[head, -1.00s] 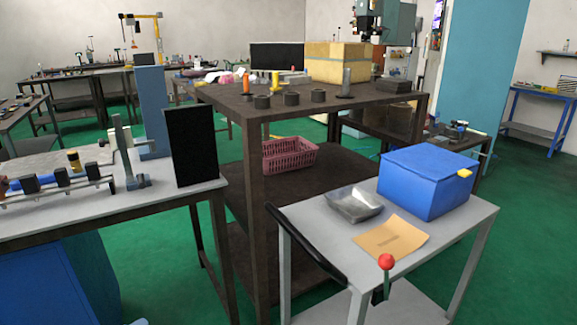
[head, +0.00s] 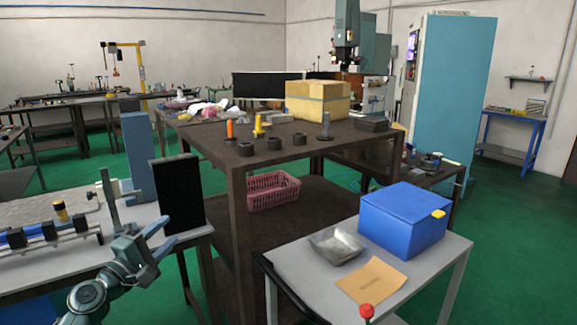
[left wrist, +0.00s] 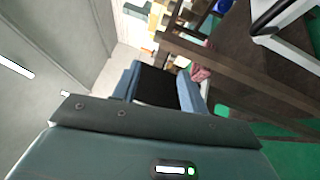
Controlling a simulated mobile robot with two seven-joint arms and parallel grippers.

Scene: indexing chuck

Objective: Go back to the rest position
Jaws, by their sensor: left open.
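My left gripper (head: 155,243) shows in the lower left of the head view, in front of the grey workbench (head: 30,285) and the black panel (head: 176,195). Its fingers are apart and nothing shows between them. In the left wrist view the two fingers (left wrist: 160,88) stand apart, with a dark surface behind the gap. My right gripper is in neither view.
A dark table (head: 215,150) with several black rings and a cardboard box (head: 318,102) stands in the middle. A grey cart (head: 420,262) carries a blue box (head: 402,220), a metal tray (head: 336,245) and a brown envelope (head: 371,280). Green floor is clear at right.

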